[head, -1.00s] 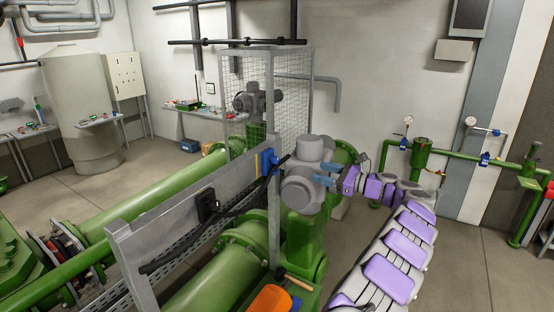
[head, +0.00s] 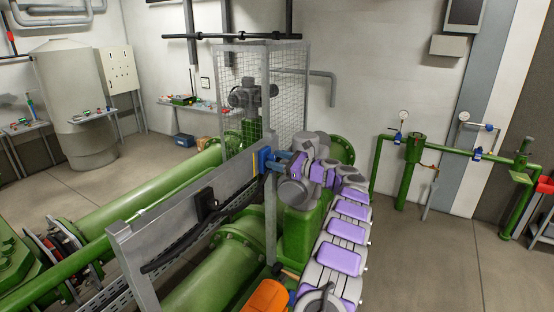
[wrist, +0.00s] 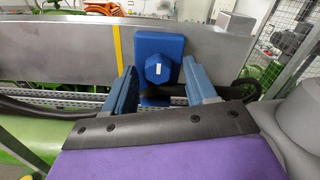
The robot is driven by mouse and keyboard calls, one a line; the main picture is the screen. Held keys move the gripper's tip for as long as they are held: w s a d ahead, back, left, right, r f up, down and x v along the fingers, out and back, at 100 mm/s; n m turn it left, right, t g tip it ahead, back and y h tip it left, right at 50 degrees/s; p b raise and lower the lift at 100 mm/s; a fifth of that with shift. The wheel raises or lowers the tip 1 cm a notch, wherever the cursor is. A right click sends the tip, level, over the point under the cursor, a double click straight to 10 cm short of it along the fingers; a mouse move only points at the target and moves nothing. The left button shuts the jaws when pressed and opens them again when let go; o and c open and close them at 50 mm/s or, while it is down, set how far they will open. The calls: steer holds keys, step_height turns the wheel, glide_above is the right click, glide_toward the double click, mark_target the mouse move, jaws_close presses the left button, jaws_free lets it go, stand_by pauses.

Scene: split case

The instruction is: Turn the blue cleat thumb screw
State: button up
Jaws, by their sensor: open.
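The blue cleat (wrist: 142,57) is a rectangular block on the grey metal rail. Its blue faceted thumb screw (wrist: 159,69) has a small white mark on its face. In the head view the blue cleat (head: 264,159) shows on the rail at the left of my gripper (head: 281,163). In the wrist view my gripper (wrist: 160,88) is open, with one blue finger on each side below the thumb screw. No contact with the screw is visible. A black cable (wrist: 235,92) runs behind the fingers and under the cleat.
The grey rail (head: 160,211) runs diagonally, with a black clamp (head: 206,205) farther along it. Green pipes (head: 215,275) lie below. A wire mesh cage (head: 290,85) stands behind. The floor at right (head: 420,265) is open.

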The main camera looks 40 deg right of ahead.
steer(key=shift+w+a, duration=0.2)
steer(key=shift+w, duration=0.05)
steer(key=shift+d, duration=0.15)
steer(key=shift+c, duration=0.3)
steer(key=shift+d, duration=0.1)
steer(key=c, duration=0.3)
jaws_close()
